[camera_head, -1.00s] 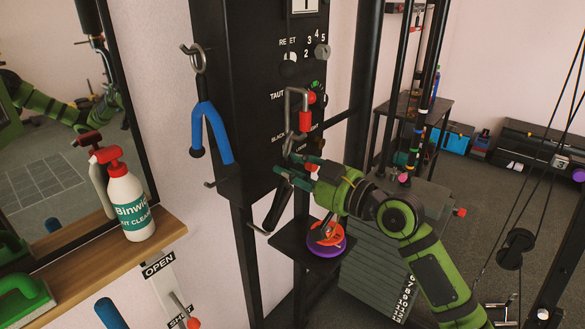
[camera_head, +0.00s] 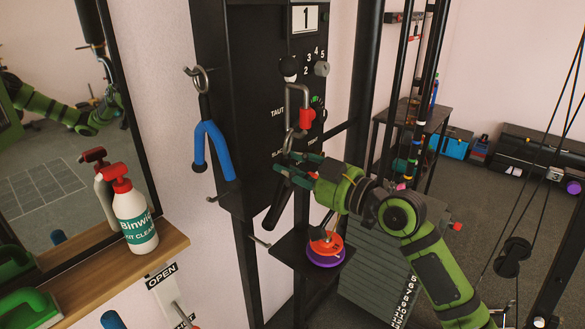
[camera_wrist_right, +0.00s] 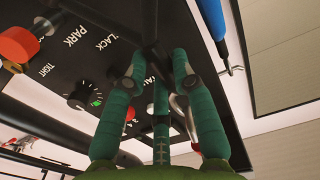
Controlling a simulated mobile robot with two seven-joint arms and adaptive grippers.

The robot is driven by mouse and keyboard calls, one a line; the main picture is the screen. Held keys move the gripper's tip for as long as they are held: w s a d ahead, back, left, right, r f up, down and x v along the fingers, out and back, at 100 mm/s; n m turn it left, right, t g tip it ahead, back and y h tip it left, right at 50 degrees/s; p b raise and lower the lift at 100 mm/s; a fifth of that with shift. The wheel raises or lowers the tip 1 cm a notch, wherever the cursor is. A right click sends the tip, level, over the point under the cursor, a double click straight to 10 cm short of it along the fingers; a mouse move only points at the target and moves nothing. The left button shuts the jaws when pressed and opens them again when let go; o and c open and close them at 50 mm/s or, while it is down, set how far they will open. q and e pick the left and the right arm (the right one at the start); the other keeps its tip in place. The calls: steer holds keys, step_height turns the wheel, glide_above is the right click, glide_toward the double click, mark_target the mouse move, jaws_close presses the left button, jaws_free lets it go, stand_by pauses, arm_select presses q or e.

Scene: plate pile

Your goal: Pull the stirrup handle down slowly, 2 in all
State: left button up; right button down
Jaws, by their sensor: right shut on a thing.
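The stirrup handle (camera_head: 278,205) is black and hangs tilted below a metal ring and a silver shackle (camera_head: 297,105) with a red block. It is in front of the black panel. My right gripper (camera_head: 296,170), with green fingers, is shut on its upper part. In the right wrist view the fingers (camera_wrist_right: 158,75) close around a dark bar; most of the grip is hidden. A counter (camera_head: 305,18) at the top of the panel reads 1. My left gripper is not in the head view.
A blue handle (camera_head: 212,148) hangs from a hook left of the panel (camera_head: 240,100). A spray bottle (camera_head: 133,212) stands on a wooden shelf (camera_head: 125,265) by a mirror. A small black shelf (camera_head: 285,247) with red and purple discs sits below my gripper. A weight stack (camera_head: 375,280) is behind it.

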mark_target(293, 137)
stand_by(0.4)
steer(key=shift+r+p, duration=0.9)
steer(key=shift+r, duration=0.2)
steer(key=shift+r+p, duration=0.9)
steer(key=shift+r, duration=0.3)
steer(key=shift+r+p, duration=0.45)
steer(key=shift+r, duration=0.15)
steer(key=shift+f, duration=0.15)
